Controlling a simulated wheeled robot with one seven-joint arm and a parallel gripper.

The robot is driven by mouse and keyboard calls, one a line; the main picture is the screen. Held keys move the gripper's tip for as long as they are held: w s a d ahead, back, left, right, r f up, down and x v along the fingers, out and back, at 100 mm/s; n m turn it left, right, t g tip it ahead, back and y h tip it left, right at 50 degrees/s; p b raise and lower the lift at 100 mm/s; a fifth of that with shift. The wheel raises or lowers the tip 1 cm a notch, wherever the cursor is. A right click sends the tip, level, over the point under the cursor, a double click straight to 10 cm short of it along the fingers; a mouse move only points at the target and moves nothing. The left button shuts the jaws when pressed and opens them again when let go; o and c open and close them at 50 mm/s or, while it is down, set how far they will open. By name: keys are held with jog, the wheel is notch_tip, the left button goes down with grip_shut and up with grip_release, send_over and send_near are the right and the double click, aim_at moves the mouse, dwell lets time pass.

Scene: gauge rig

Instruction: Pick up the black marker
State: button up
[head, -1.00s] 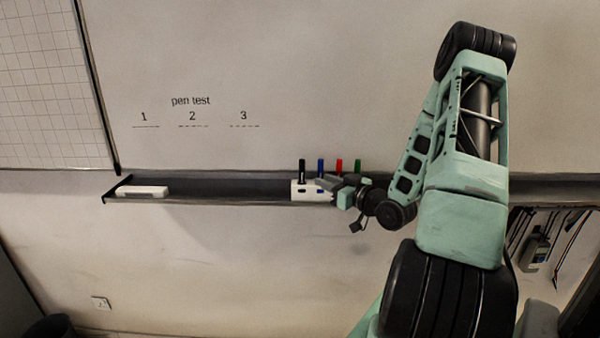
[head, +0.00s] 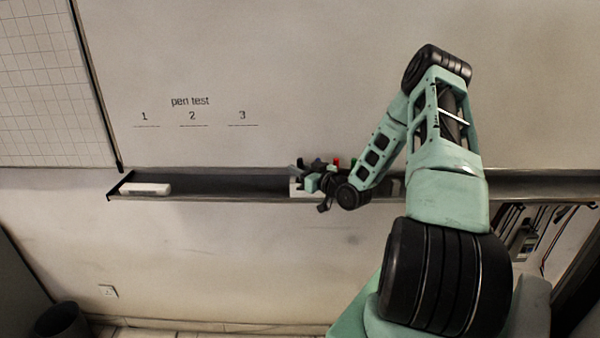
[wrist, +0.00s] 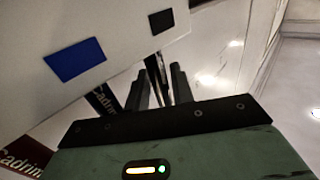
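The black marker (wrist: 154,75) stands in the white holder, in line with its black label (wrist: 161,21) in the wrist view. My gripper (wrist: 162,80) has its two dark fingers apart, one on each side of the black marker. A gap shows, so it looks open; contact is hard to judge. In the head view my gripper (head: 307,178) is at the left end of the holder (head: 294,188) and hides most of it and most of the black marker.
The blue marker (wrist: 103,99), beside a blue label (wrist: 75,60), stands close to my fingers. The red marker (head: 337,162) and green marker (head: 352,162) are further right. A white block (head: 146,189) lies at the tray's left end. The tray (head: 230,187) between is clear.

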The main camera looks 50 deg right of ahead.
jog(key=shift+c, duration=0.3)
grip_shut()
jog(key=shift+r, duration=0.1)
